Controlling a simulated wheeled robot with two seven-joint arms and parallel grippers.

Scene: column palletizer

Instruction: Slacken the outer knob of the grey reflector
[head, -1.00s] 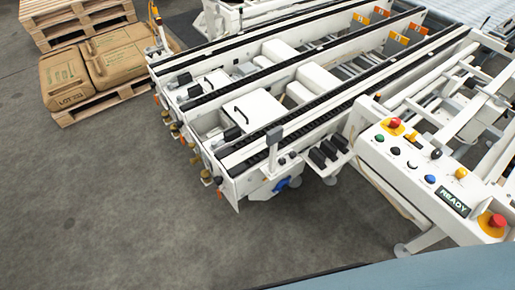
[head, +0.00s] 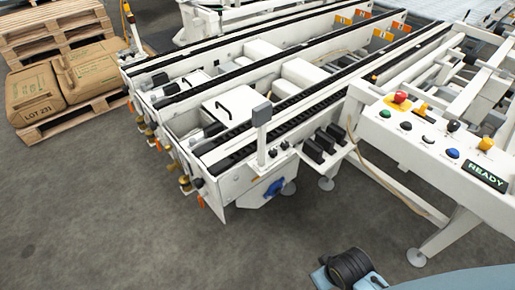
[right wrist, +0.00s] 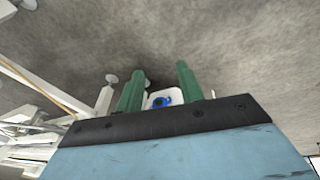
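The grey reflector (head: 262,115) stands upright on a white post at the near end of the white conveyor. Small dark knobs (head: 272,153) sit by the foot of its post; which one is the outer knob, and how tight it is, I cannot tell. My right gripper (right wrist: 160,69) shows in the right wrist view with two green fingers apart and nothing between them. It is away from the reflector, which I cannot make out in that view. In the head view only part of my right arm shows, at the bottom. My left gripper is out of view.
A blue handwheel (head: 273,188) sits on the conveyor's near end and also shows between the fingers in the wrist view (right wrist: 162,100). The control panel (head: 430,135) reads READY at right. Sacks (head: 35,92) lie on a pallet at left. The front floor is clear.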

